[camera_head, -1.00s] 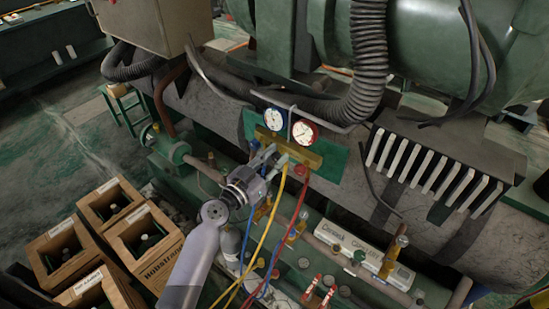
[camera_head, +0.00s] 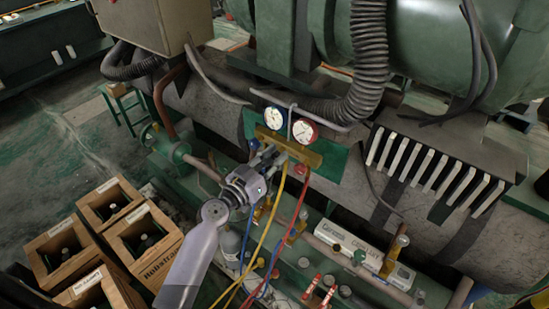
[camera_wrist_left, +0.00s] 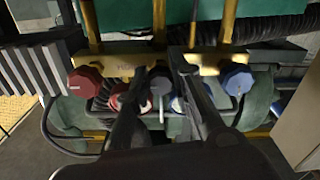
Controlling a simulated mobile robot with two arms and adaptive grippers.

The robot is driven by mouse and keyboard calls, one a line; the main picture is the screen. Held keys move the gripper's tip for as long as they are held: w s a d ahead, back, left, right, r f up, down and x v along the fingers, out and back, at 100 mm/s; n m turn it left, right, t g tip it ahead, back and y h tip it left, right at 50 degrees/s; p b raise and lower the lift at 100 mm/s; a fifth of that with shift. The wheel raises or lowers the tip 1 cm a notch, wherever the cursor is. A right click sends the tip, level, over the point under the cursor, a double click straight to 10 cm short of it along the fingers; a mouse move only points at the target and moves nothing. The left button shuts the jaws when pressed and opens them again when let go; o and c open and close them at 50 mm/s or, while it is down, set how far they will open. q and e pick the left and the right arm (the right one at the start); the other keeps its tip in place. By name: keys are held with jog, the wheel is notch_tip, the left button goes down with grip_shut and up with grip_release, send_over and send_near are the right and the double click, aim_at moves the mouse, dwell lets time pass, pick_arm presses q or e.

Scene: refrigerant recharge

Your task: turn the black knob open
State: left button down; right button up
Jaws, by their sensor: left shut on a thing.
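The brass gauge manifold (camera_head: 318,160) is mounted on a green panel under a blue and a red gauge. My left gripper (camera_head: 277,154) reaches its lower front from the left. In the left wrist view, my left gripper's fingers (camera_wrist_left: 158,72) are close together at the middle of the manifold (camera_wrist_left: 115,67), around a dark knob (camera_wrist_left: 160,80). The gripper is shut on this knob. The fingers partly hide it, and its turn angle cannot be told. A red knob (camera_wrist_left: 86,81) and a blue knob (camera_wrist_left: 236,79) flank the fingers. My right gripper is not in view.
Yellow (camera_head: 266,240), blue and red (camera_head: 292,232) hoses hang below the manifold, close to my left arm. Wooden crates (camera_head: 145,235) with cylinders stand at lower left. Pipes and valves (camera_head: 397,250) fill the lower right. Open floor lies at far left.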

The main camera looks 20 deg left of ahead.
pick_arm(q)
jog(key=n, duration=0.4)
jog(key=shift+r+n, duration=0.1)
jog(key=shift+n, duration=0.2)
jog(key=n, duration=0.4)
jog(key=shift+n, duration=0.3)
jog(key=n+p, duration=0.1)
jog(key=n, duration=0.3)
jog(key=shift+n, duration=0.3)
jog(key=shift+n+p, duration=0.3)
jog(key=shift+n, duration=1.8)
jog(key=c, duration=1.4)
grip_release()
jog(key=shift+s, duration=0.1)
